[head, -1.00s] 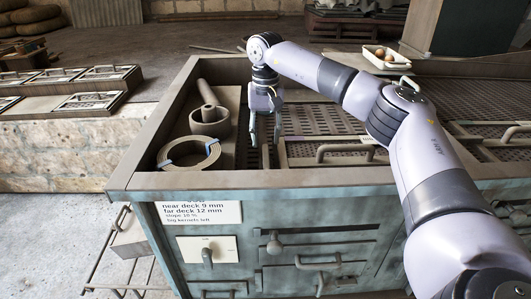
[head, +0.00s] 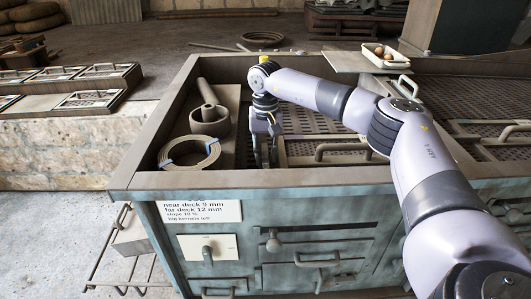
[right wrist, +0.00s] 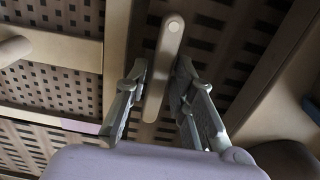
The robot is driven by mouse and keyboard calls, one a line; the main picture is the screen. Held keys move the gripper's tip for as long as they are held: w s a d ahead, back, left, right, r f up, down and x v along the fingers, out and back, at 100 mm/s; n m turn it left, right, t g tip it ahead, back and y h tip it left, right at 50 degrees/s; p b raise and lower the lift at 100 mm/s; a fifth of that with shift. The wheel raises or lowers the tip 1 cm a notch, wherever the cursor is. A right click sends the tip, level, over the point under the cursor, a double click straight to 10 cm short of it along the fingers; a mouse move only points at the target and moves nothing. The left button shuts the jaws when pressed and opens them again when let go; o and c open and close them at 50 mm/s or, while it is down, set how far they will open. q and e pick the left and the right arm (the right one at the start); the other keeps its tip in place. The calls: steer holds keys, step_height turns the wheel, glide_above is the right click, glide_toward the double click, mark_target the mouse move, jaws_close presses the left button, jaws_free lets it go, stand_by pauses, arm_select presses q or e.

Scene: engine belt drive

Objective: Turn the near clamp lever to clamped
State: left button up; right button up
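In the right wrist view a long tan lever with a rounded end (right wrist: 168,45) lies between the two fingers of my right gripper (right wrist: 160,72). The fingers are parted, one on each side of it, with narrow gaps showing, so the gripper looks open around it. In the head view my right gripper (head: 265,160) points down into the near left part of the machine box, beside the perforated deck (head: 310,120). The lever cannot be made out there behind the fingers. Its clamped or unclamped marking is not visible. My left gripper is in neither view.
A ring roll with blue bands (head: 190,153) and a cup with a rod (head: 209,121) sit left of the gripper. A handled screen frame (head: 335,160) lies close on its right. The box's front rim (head: 250,181) is near. A tray with eggs (head: 385,58) stands at the back.

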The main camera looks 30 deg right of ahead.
jaws_close()
steer(key=shift+m, duration=0.3)
steer(key=m+p, duration=0.1)
steer(key=m, duration=0.1)
steer(key=shift+a+r+m, duration=0.1)
steer(key=shift+m, duration=0.3)
steer(key=m, duration=0.3)
steer(key=shift+w+m, duration=0.15)
steer(key=shift+m, duration=0.25)
steer(key=m+p, duration=0.1)
steer(key=m, duration=0.4)
steer(key=shift+w, duration=0.15)
steer(key=m, duration=0.5)
steer(key=shift+w+p, duration=0.15)
steer(key=shift+p, duration=0.25)
steer(key=shift+m, duration=0.4)
